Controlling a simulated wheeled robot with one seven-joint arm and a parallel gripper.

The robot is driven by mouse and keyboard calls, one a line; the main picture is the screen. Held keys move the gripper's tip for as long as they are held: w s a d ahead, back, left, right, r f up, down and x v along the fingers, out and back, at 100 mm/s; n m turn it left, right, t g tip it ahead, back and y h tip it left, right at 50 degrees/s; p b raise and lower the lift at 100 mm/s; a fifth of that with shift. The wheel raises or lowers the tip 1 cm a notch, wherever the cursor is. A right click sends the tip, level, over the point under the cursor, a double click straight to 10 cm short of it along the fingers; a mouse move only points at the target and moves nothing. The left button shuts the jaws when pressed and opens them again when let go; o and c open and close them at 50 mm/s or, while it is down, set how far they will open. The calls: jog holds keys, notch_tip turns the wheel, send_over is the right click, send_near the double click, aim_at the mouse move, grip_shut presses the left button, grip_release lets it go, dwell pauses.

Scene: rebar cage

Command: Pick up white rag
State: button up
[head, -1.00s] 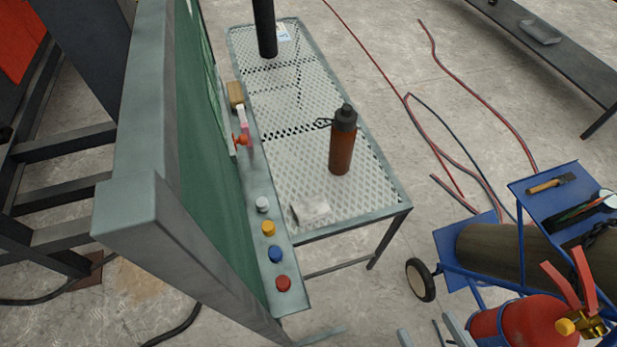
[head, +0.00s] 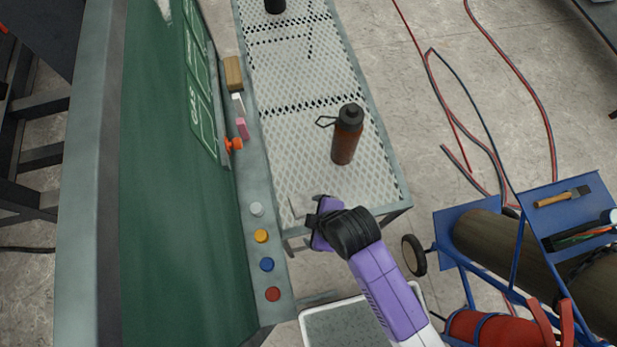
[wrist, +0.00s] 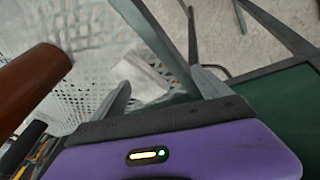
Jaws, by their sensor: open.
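The white rag (wrist: 146,76) lies flat on the mesh table near its front corner. In the wrist view it lies beyond and between the fingertips. In the head view the rag (head: 303,206) is small and partly hidden by my gripper. My gripper (head: 282,208) is over the front end of the table, close to the rag, with its fingers pointing left. It also shows in the wrist view (wrist: 161,78), with its two grey fingers apart and nothing between them.
A brown bottle (head: 345,136) stands on the mesh table (head: 290,75) behind the rag and close to my gripper in the wrist view. A green board (head: 160,130) with a ledge of coloured buttons (head: 267,264) rises at left. A blue cart (head: 575,225) stands at right.

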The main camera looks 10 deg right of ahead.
aim_at(306, 202)
jog(key=w+r+n+g, duration=0.1)
jog(key=w, duration=0.1)
jog(key=w+r+n+g+h+p, duration=0.1)
jog(key=r+n, duration=0.1)
jog(key=w+r+n+g, duration=0.1)
jog(key=w+n, duration=0.1)
jog(key=shift+w+a+r+g+h+p, duration=0.3)
jog(key=shift+a+r+h+p, duration=0.05)
jog(key=shift+a+h, duration=0.05)
jog(key=shift+w+d+r+n, duration=0.1)
jog(key=shift+w+r+n, duration=0.15)
jog(key=shift+n, duration=0.15)
jog(key=shift+s+f, duration=0.1)
jog(key=shift+f, duration=3.65)
jog(key=c, duration=1.5)
jog(key=shift+o, duration=0.2)
jog(key=shift+r, duration=0.15)
notch_tip(306, 202, up, 20)
jog(key=p, duration=0.5)
